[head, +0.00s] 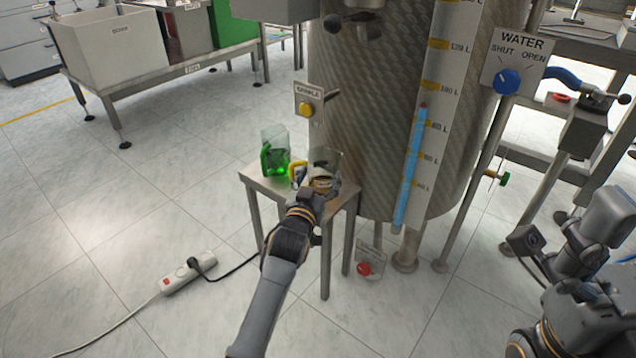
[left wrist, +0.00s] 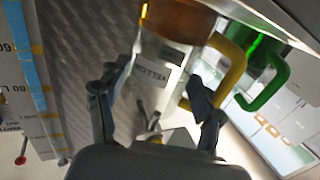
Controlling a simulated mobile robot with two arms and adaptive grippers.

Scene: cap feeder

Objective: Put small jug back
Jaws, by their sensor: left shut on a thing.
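A clear jug (head: 325,160) with a yellow handle and brown-amber contents is at the right end of a small metal side table (head: 262,180). My left gripper (head: 310,200) is shut on this jug from the front. In the left wrist view the fingers (left wrist: 160,105) lie on both sides of the clear, labelled jug (left wrist: 165,55). I cannot tell whether its base touches the table. A clear jug with a green handle (head: 275,155) stands to its left on the same table. My right gripper (head: 525,241) is at the right edge, apart from the jugs.
A large steel tank (head: 375,110) with a level scale stands right behind the table. A yellow sample button (head: 305,109) is mounted above the jugs. A power strip (head: 188,274) and cable lie on the floor. A bench with bins (head: 110,40) stands at the back left.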

